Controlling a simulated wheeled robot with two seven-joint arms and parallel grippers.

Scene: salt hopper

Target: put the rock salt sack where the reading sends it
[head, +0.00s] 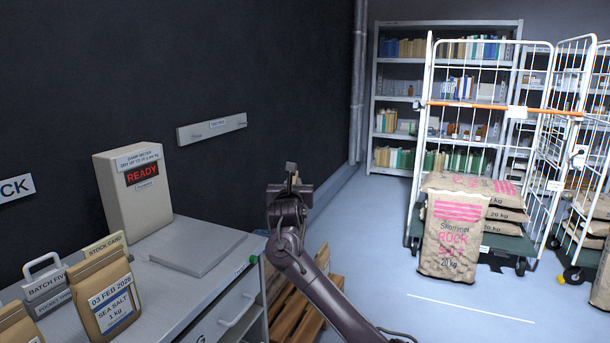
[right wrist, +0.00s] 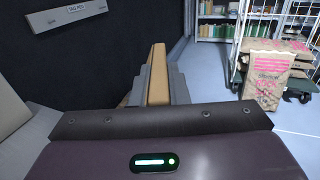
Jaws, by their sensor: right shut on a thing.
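A brown rock salt sack (head: 452,240) with pink stripes and "20 kg" stands upright on the floor against the front of a cage trolley (head: 416,225). It also shows at the right of the right wrist view (right wrist: 263,82). The damp meter (head: 135,195) on the bench has a red display (head: 142,174) that reads "READY". My right gripper (head: 291,180) is raised beyond the bench's right end, well left of the sack. It is shut on a narrow tan thing (right wrist: 157,75), seen edge-on between the fingers and mostly hidden in the head view. My left gripper is not in view.
A grey bench (head: 215,270) fills the lower left, with a flat plate (head: 190,248), sea salt bags (head: 103,290) and a batch holder (head: 46,285). Wooden pallets (head: 312,325) lie beside it. More sacks (head: 507,214) lie on the trolley. Shelves stand behind. Floor between pallets and sack is clear.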

